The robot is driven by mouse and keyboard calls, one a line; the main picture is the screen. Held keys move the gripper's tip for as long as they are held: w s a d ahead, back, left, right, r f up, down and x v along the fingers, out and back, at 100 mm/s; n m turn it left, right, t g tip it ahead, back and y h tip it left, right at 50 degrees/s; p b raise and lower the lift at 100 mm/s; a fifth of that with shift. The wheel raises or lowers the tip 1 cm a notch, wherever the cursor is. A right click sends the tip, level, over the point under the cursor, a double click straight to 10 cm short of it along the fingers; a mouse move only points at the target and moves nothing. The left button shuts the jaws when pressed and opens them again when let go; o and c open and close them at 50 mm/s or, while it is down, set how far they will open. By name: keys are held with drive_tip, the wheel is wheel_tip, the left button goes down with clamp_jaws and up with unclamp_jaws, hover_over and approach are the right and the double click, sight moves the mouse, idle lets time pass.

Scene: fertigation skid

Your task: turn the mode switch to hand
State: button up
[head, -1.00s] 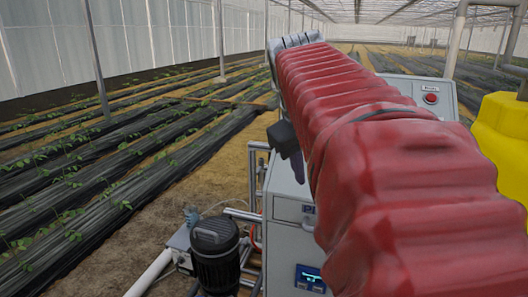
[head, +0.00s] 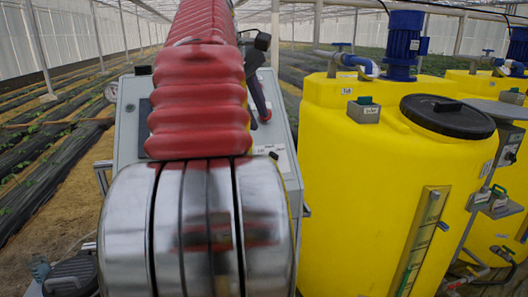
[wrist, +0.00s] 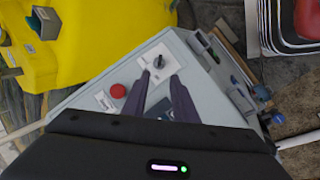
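The mode switch (wrist: 158,62) is a small dark knob on a white square plate on the grey cabinet's sloped panel, in the wrist view. Its position labels are too small to read. My gripper (wrist: 161,78) is open and empty. Its two dark fingers point at the switch plate, with the knob showing beyond and between the tips; I cannot tell how far above the panel they are. In the head view a dark finger of my gripper (head: 259,97) shows beside my red-sleeved arm, which hides the switch.
A red push button (wrist: 118,90) sits left of the switch, close to the left finger. It also shows in the head view (head: 266,116). A large yellow tank (head: 350,180) with a black lid (head: 447,117) stands close at the right of the cabinet (head: 128,185).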

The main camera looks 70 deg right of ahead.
drive_tip(key=shift+f, duration=0.15)
drive_tip(key=x, duration=1.3)
drive_tip(key=shift+d+f, duration=0.2)
drive_tip(key=shift+c, duration=0.2)
clamp_jaws()
